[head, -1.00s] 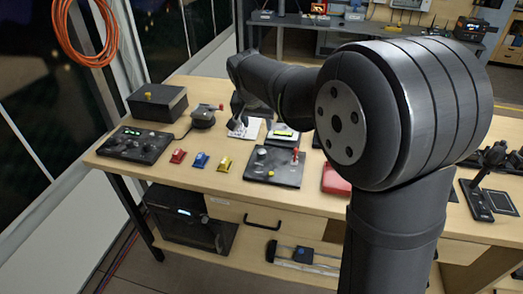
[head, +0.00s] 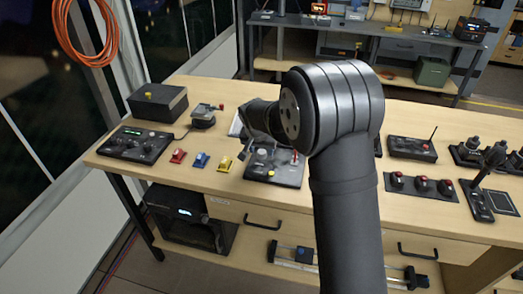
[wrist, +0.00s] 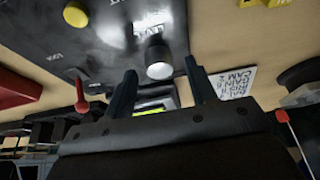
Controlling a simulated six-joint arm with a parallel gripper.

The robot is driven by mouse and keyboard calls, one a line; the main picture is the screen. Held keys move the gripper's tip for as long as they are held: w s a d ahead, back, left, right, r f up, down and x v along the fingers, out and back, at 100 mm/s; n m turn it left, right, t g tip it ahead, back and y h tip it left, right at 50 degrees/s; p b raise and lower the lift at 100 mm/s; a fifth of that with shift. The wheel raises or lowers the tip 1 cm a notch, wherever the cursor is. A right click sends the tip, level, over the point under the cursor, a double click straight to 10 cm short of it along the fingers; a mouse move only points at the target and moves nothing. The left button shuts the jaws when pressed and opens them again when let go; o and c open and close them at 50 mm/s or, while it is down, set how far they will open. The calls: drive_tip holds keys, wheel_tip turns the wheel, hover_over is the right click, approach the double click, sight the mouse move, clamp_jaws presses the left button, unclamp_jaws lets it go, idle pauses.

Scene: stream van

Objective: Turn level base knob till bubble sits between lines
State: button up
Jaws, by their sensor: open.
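The level base (head: 285,177) is a dark plate on the bench, partly hidden by my arm in the head view. In the wrist view its dark top (wrist: 105,45) fills the upper left. A pale-ended metal knob (wrist: 158,57) stands by lettering that seems to read LEVEL. My gripper (wrist: 160,66) is open, its two fingertips to either side of the knob's near end; I cannot tell whether they touch it. A yellow-green strip, likely the bubble vial (wrist: 155,107), shows between the fingers, mostly hidden. The bubble and lines cannot be made out.
A red-tipped lever (wrist: 81,97) rises from the plate beside my gripper. Yellow (head: 224,163), blue (head: 200,160) and red (head: 178,156) blocks sit left of the plate. A white printed card (wrist: 233,82) lies close by.

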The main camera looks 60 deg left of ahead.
drive_tip(key=shift+w+a+f, duration=0.15)
drive_tip(key=shift+f, duration=0.25)
drive_tip(key=c, duration=1)
drive_tip(key=shift+o, duration=0.2)
drive_tip(key=shift+m, duration=0.3)
drive_tip(key=m+t+h, duration=0.1)
drive_tip(key=m, duration=0.2)
drive_tip(key=shift+a, duration=0.1)
drive_tip(key=shift+m+h, duration=0.9)
drive_tip(key=shift+m, duration=1.2)
